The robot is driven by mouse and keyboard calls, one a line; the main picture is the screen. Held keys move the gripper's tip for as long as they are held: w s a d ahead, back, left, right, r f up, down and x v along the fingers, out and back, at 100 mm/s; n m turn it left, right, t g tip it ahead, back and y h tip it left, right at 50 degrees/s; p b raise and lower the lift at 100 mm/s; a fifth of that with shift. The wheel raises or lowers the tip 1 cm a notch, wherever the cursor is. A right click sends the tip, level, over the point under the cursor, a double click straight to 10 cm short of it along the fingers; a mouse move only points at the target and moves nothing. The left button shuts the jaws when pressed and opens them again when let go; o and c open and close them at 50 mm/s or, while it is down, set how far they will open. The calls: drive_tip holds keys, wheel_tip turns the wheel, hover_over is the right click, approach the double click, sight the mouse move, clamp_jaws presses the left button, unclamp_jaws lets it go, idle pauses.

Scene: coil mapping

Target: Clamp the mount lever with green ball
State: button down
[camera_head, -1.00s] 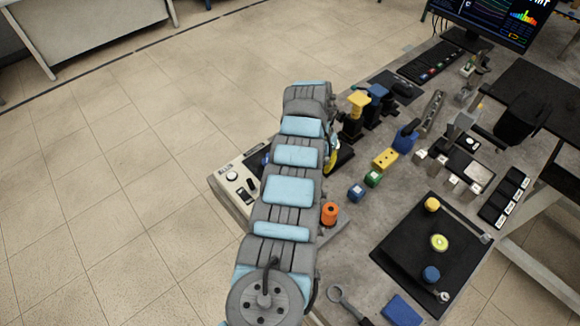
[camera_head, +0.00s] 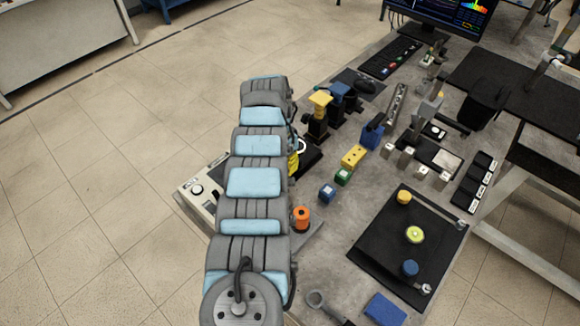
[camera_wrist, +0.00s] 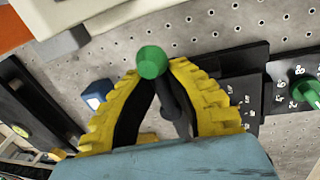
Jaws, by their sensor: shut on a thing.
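The mount lever shows in the wrist view as a green ball (camera_wrist: 152,62) on a dark rod (camera_wrist: 170,98). My gripper (camera_wrist: 160,70) has yellow ribbed fingers on either side of it. They converge at the ball and are shut on the lever, with the rod running back between them. In the head view my arm hides most of the gripper; only a bit of yellow finger (camera_head: 293,164) shows at its right edge. The lever cannot be made out there.
A grey perforated plate (camera_wrist: 220,40) lies behind the lever. A dark panel with white markings and a second green knob (camera_wrist: 306,91) is at right. In the head view, an orange spool (camera_head: 301,218), small blocks and a black mat (camera_head: 375,240) are right of my arm.

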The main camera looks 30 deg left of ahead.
drive_tip(key=c, duration=1)
unclamp_jaws()
drive_tip(key=shift+c, duration=0.2)
drive_tip(key=shift+r, duration=5.05)
